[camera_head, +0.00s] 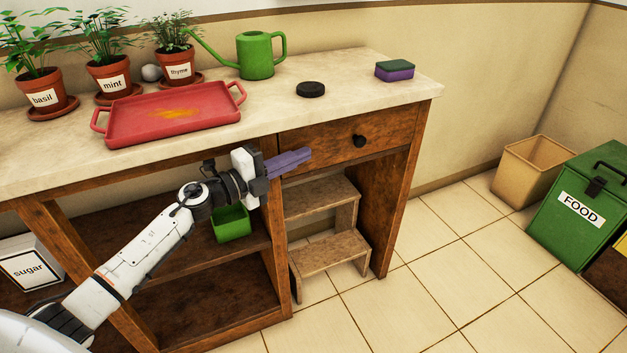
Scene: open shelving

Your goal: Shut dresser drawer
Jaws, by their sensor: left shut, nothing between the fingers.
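The dresser drawer (330,145) is a brown wooden front under the right part of the counter, with a round black knob (359,141). Its front looks about level with the dresser frame; I cannot tell whether a small gap is left. My left gripper (308,155) reaches in from the lower left, its purple fingers shut and empty. The fingertips are in front of the drawer's lower left part, left of the knob. I cannot tell whether they touch the wood. The fingers hide part of the drawer's lower left edge. My right gripper is not in view.
On the counter (330,115) are a red tray (170,128), potted herbs, a green watering can (256,56), a black disc (311,89) and a sponge (394,71). A step stool (330,254) stands below the drawer. The tiled floor to the right is clear up to the bins.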

